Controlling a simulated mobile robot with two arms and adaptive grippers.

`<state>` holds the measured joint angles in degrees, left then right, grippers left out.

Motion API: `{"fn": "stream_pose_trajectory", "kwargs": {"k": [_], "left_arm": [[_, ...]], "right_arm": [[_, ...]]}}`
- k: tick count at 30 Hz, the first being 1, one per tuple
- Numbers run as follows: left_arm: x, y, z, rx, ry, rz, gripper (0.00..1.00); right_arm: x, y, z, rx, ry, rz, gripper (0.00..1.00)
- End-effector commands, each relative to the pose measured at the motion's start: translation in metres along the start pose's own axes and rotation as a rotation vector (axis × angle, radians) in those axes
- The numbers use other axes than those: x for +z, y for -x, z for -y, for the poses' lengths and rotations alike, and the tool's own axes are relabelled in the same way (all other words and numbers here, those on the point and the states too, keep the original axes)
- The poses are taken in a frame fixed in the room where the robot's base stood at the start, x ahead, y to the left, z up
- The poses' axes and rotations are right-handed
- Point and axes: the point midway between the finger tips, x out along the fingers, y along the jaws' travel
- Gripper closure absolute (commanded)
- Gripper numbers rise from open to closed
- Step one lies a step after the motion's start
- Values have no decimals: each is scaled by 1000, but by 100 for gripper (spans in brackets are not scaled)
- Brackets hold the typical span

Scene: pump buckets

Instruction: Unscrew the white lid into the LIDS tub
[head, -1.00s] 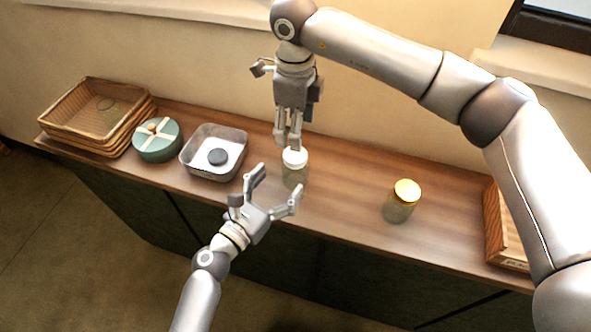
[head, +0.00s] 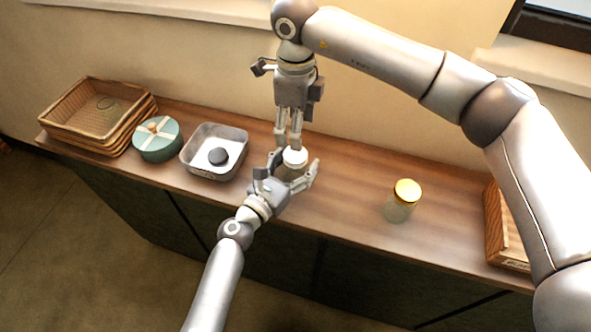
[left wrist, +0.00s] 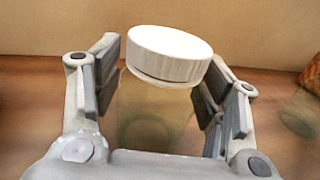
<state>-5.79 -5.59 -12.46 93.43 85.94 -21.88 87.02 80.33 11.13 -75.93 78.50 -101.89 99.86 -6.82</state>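The left wrist view shows the lid (left wrist: 170,54) on top of the jar (left wrist: 155,112). My left gripper (head: 296,170) is open, one finger on each side of the jar; contact is not clear. My right gripper (head: 288,143) hangs above and behind the lid, pointing down; its fingers are seen from an angle, so their opening is unclear. It does not show in the left wrist view.
A jar with a gold lid (head: 407,190) stands to the right. A green round box (head: 157,143) and stacked wicker trays (head: 88,137) stand to the left. A wicker crate (head: 498,240) is at the right end. The counter (head: 345,180) between the two jars is clear.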

Motion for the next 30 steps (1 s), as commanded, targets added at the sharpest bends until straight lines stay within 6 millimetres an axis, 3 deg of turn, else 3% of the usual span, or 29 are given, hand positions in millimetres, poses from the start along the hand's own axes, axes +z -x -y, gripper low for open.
{"fn": "stream_pose_trajectory", "kwargs": {"k": [2,14,20,30], "left_arm": [[0,0,0,0,0,0,49],[0,0,0,0,-1,0,100],[0,0,0,0,-1,0,100],[0,0,0,0,-1,-1,100]], "right_arm": [[0,0,0,0,0,0,34],[0,0,0,0,-5,0,34],[0,0,0,0,-141,0,34],[0,0,0,0,-706,1,34]]}}
